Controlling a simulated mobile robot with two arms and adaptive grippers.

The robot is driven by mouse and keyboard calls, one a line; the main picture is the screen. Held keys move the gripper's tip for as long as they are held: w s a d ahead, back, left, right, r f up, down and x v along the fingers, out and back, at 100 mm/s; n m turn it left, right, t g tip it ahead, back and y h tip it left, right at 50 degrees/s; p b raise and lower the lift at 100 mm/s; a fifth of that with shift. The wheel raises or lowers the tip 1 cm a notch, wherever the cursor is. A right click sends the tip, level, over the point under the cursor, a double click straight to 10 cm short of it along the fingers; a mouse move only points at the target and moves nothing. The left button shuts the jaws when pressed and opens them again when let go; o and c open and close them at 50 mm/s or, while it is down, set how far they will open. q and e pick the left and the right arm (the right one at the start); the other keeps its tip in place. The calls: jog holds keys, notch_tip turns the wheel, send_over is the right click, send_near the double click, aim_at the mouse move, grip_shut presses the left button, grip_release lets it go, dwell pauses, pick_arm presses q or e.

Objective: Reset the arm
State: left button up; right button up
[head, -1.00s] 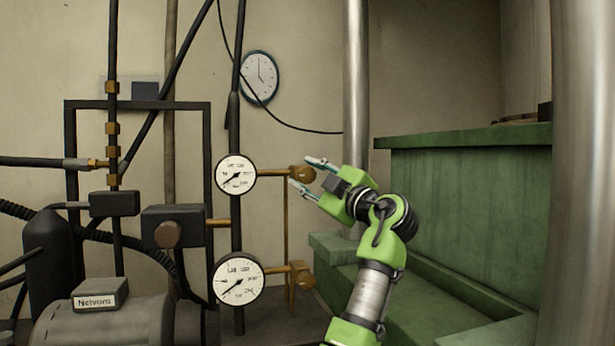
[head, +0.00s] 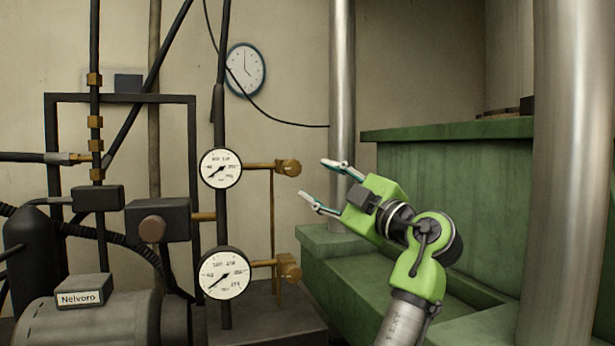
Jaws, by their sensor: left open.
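My left gripper (head: 329,184) is open and empty in the head view, with its two fingers spread and pointing left. Its green and black arm rises from the bottom, right of the middle. The fingertips are apart from the upper brass fitting (head: 289,168), which lies to their left in the picture. The lower brass fitting (head: 290,268) is below and left of the gripper. My right gripper is not in view.
Two dial gauges, an upper one (head: 220,168) and a lower one (head: 224,273), sit on dark pipework at left. A motor labelled Nelvoro (head: 83,291) is at lower left. Steel columns (head: 342,120) and (head: 572,170) flank a green stepped block (head: 450,185). A clock (head: 245,69) hangs behind.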

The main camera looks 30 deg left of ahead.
pick_arm(q)
jog(key=shift+s+d+f, duration=0.15)
jog(key=shift+s+d, duration=0.15)
jog(key=shift+d, duration=0.35)
